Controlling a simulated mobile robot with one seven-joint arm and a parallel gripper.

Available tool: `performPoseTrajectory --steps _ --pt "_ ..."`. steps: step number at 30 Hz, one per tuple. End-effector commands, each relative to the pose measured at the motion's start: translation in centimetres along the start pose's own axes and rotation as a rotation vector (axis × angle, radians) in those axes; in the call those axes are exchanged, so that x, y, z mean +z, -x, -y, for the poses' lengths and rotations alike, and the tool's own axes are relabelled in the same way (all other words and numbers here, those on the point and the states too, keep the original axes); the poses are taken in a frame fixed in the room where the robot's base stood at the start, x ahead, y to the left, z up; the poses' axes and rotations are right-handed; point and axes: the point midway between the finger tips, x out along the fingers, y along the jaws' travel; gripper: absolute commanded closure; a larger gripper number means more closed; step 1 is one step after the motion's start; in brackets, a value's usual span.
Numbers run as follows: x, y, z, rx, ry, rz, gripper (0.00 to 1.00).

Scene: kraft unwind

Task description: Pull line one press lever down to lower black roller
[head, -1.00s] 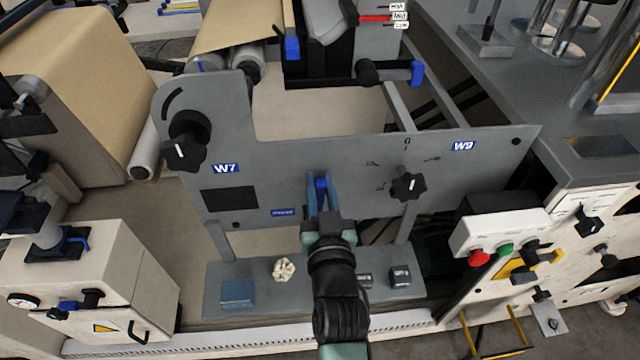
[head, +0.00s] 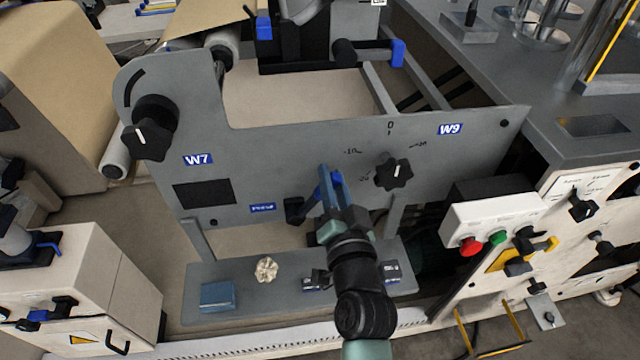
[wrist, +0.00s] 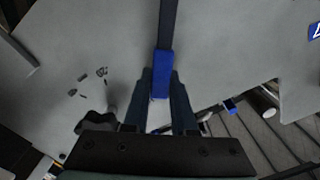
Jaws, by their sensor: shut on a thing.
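The press lever shows in the wrist view as a dark bar with a blue grip (wrist: 163,70). My gripper (wrist: 162,90) is shut on this grip, one dark finger on each side. In the head view my gripper (head: 330,177) is in front of the grey side panel (head: 270,150), just right of the blue press label (head: 262,208). A black block (head: 293,210) at the lever's base shows left of my fingers. Most of the lever is hidden behind the fingers there. I cannot make out the black roller for certain.
A black star knob (head: 393,172) is close to the right of my gripper. A grey shelf below holds a blue box (head: 217,296), a crumpled pale lump (head: 266,269) and small dark blocks. A control box (head: 500,225) with red and green buttons stands at right.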

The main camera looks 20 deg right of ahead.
Motion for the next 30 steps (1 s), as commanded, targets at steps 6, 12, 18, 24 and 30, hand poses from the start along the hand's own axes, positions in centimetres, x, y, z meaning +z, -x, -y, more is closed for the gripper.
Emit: performPoseTrajectory --steps 6,12,18,24,30 --pt "0.6 0.0 -2.7 0.002 -0.209 -0.001 1.0" --pt "1.2 0.0 -4.7 0.002 -0.399 0.0 1.0" --pt "2.1 0.0 -6.5 0.002 -0.583 0.0 1.0" --pt "3.2 0.0 -7.8 0.003 -0.742 0.0 1.0" --pt "4.0 0.0 -8.6 0.002 -0.857 0.0 1.0"
